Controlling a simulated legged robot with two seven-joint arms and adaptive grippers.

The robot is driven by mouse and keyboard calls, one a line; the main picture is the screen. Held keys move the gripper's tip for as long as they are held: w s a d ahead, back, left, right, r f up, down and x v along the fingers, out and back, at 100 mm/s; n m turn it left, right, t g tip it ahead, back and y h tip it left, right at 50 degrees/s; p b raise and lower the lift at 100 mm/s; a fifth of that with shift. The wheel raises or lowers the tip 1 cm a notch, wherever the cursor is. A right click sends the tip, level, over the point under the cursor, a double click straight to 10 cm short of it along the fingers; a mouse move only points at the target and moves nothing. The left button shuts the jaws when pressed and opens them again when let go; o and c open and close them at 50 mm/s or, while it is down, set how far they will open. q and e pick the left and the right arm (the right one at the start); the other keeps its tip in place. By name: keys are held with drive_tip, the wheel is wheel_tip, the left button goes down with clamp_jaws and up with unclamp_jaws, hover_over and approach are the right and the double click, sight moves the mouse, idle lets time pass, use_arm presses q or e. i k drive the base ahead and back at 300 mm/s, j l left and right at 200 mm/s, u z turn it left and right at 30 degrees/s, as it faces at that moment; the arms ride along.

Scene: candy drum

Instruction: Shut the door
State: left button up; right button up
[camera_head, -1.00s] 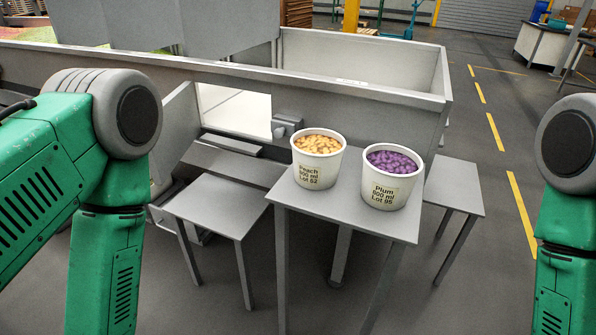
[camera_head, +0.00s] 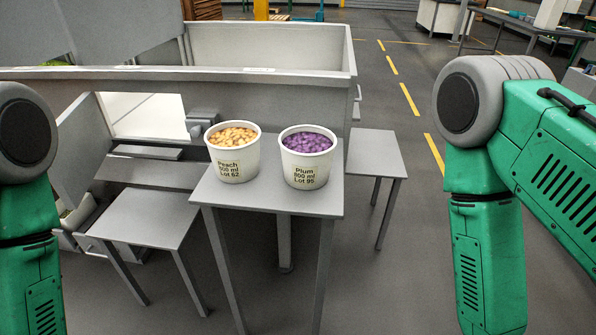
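A grey machine housing (camera_head: 255,92) has a lit rectangular opening (camera_head: 147,117) in its front wall. A grey upright panel (camera_head: 84,148), which looks like the door, stands swung out at the left edge of this opening, so the opening is uncovered. A small grey block with a rounded knob (camera_head: 198,125) sits at the right edge of the opening. Green links of both my arms show at the left and right sides of the picture. Neither gripper is in view.
A tub of orange candy labelled Peach (camera_head: 233,165) and a tub of purple candy labelled Plum (camera_head: 306,170) stand on a tall grey stand (camera_head: 270,197). Lower grey tables stand left (camera_head: 150,222) and right (camera_head: 374,152) of it.

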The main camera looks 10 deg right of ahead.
sight(84, 140)
drive_tip(key=j+z, duration=0.15)
drive_tip(key=j, duration=1.1)
drive_tip(key=j+z, duration=0.2)
drive_tip(key=j, duration=1.1)
drive_tip(key=j+z, duration=0.15)
drive_tip(key=j, duration=1.1)
drive_tip(key=i+l, duration=0.15)
drive_tip(key=i, duration=0.15)
